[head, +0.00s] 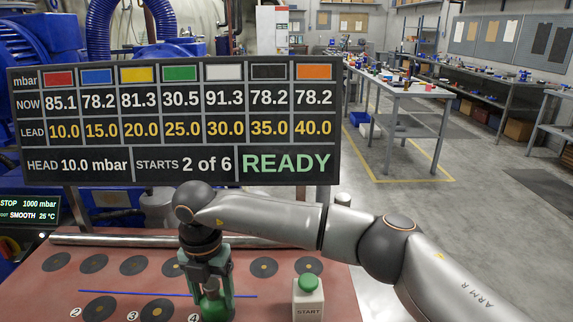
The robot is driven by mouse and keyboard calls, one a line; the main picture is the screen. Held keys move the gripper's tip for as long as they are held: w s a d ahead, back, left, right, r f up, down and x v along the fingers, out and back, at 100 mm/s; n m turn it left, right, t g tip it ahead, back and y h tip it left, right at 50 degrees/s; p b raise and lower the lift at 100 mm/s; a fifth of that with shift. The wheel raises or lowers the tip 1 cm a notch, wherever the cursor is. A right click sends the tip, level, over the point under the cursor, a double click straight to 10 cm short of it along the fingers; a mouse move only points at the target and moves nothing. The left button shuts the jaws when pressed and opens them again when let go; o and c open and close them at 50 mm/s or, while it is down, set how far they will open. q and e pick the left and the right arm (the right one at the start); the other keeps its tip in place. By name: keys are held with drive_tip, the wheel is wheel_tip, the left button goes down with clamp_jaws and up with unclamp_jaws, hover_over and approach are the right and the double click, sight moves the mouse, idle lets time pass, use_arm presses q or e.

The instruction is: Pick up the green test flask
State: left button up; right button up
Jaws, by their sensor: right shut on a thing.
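My right gripper (210,282) points down over the reddish bench (340,292) and is shut on the green test flask (212,303). The flask shows between the fingers, low in the head view, beside the dark spot marked 4. The fingers hide part of it, and I cannot tell whether its base touches the bench. My left gripper is not in view.
A white START block with a green button (308,283) stands right of the gripper. Dark round spots (263,267) and a blue line (120,293) mark the bench. A metal bar (110,240) and a readout board reading READY (285,163) stand behind.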

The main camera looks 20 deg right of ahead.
drive_tip(key=c, duration=0.7)
drive_tip(key=shift+r, duration=0.1)
clamp_jaws()
wheel_tip(320, 180, up, 2)
drive_tip(key=shift+p, duration=0.7)
